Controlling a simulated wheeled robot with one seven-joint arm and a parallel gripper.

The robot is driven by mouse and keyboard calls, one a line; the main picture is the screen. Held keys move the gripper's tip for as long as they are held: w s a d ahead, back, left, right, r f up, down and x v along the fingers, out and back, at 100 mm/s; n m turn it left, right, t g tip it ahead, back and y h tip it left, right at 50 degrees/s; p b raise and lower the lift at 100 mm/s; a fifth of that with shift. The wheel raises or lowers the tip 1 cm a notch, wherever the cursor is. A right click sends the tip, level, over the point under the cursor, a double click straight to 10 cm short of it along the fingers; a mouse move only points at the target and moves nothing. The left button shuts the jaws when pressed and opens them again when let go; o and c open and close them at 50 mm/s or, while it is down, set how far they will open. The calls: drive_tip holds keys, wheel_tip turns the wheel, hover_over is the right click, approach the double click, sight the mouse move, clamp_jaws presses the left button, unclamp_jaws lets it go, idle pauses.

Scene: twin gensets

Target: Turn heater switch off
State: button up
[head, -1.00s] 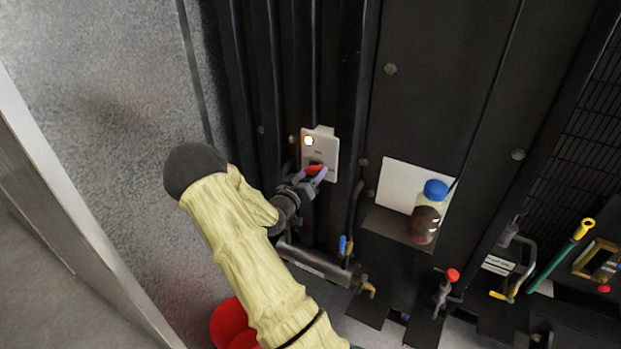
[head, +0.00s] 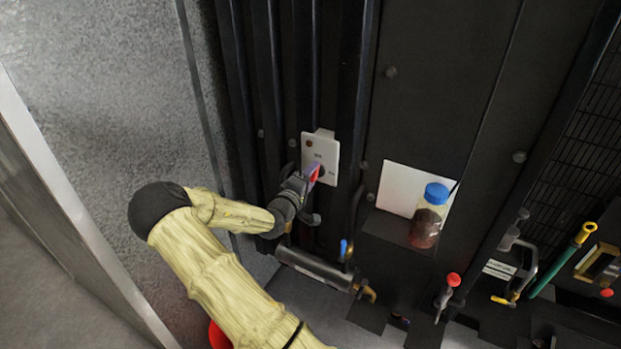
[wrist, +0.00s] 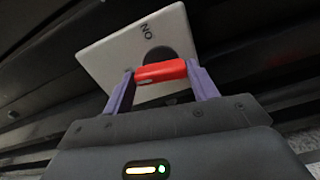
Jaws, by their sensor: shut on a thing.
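The heater switch is a white plate (head: 329,150) on the black ribbed panel, with a dark round hub and a red handle (head: 313,173). The small lamp (head: 309,144) at its upper left is dark. In the wrist view the plate (wrist: 105,57) shows an upside-down "ON" label above the hub (wrist: 160,54), and the red handle (wrist: 160,72) lies across between two purple fingers. My gripper (wrist: 161,71) is shut on the red handle, one finger at each end. In the head view my gripper (head: 311,174) reaches the plate from the lower left and hides part of the handle.
A blue-capped jar (head: 429,216) of dark red liquid stands on a black shelf to the right. A red-handled valve (head: 450,288) and a horizontal cylinder (head: 312,266) are below. A grey wall (head: 110,100) is at left.

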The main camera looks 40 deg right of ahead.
drive_tip(key=shift+a+n, duration=0.1)
drive_tip(key=shift+n, duration=0.8)
drive_tip(key=o, duration=1)
drive_tip(key=shift+s+a+f+b, duration=0.1)
drive_tip(key=shift+a+b, duration=0.2)
drive_tip(key=shift+a, duration=0.15)
drive_tip(key=b+v, duration=0.4)
drive_tip(key=v, duration=1.2)
drive_tip(key=shift+a, duration=0.2)
